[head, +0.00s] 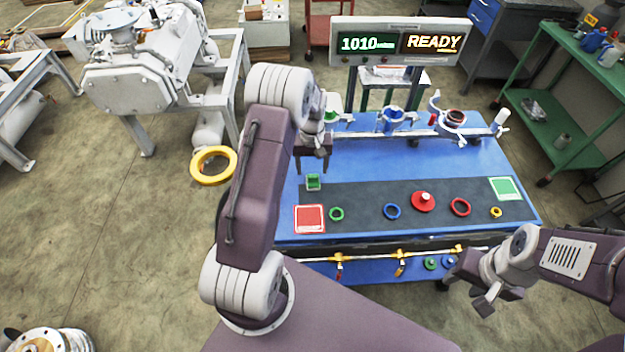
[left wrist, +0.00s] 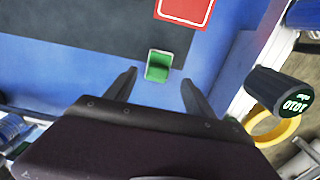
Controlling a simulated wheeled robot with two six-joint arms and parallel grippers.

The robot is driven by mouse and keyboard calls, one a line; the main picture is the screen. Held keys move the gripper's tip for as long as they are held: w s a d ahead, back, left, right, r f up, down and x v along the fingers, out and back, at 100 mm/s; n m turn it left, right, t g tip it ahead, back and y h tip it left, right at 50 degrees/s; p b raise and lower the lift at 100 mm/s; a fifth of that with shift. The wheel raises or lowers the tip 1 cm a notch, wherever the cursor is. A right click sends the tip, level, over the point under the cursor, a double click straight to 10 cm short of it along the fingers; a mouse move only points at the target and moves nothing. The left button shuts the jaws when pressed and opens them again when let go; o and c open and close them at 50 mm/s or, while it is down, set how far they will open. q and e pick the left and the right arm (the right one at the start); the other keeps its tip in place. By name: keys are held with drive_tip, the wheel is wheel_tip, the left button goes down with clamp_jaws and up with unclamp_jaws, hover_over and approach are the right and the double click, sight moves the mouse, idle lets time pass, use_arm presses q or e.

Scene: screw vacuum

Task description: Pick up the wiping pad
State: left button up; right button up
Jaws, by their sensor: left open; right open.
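The wiping pad appears to be the small green block (head: 313,182) on the blue bench top, at the left end of the dark mat. It also shows in the left wrist view (left wrist: 158,66), just beyond and between my fingertips. My left gripper (head: 314,166) is open and empty above the green block, with its fingers apart on either side of it in the left wrist view (left wrist: 157,84). My right gripper (head: 487,290) is open, off the bench's front right corner, away from the block.
A red square (head: 310,219) lies in front of the block, with a green ring (head: 337,214) beside it. A blue ring (head: 392,211), red knobbed disc (head: 423,202) and green square (head: 506,188) lie further right. A display (head: 400,42) reads 1010 and READY. Clamps line the bench's back.

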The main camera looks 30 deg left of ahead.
sight(313, 175)
use_arm(q)
drive_tip(key=f, duration=0.4)
drive_tip(key=shift+d+f+p, duration=0.1)
drive_tip(key=shift+d+p, duration=0.2)
drive_tip(key=shift+p, duration=0.1)
drive_tip(key=shift+a+f, duration=0.15)
drive_tip(key=shift+f, duration=0.2)
drive_tip(key=shift+r, duration=0.1)
drive_tip(key=c, duration=0.9)
clamp_jaws()
drive_tip(key=r, duration=0.3)
drive_tip(key=r+b, duration=0.1)
drive_tip(key=shift+w+d+r, duration=0.15)
drive_tip(key=shift+w+d, duration=0.05)
drive_tip(key=shift+w, duration=0.05)
drive_tip(key=w+d+r, duration=0.6)
drive_tip(key=d, duration=0.3)
drive_tip(key=shift+w+r+b, duration=0.3)
drive_tip(key=shift+r+b, duration=0.05)
drive_tip(key=shift+b, duration=0.05)
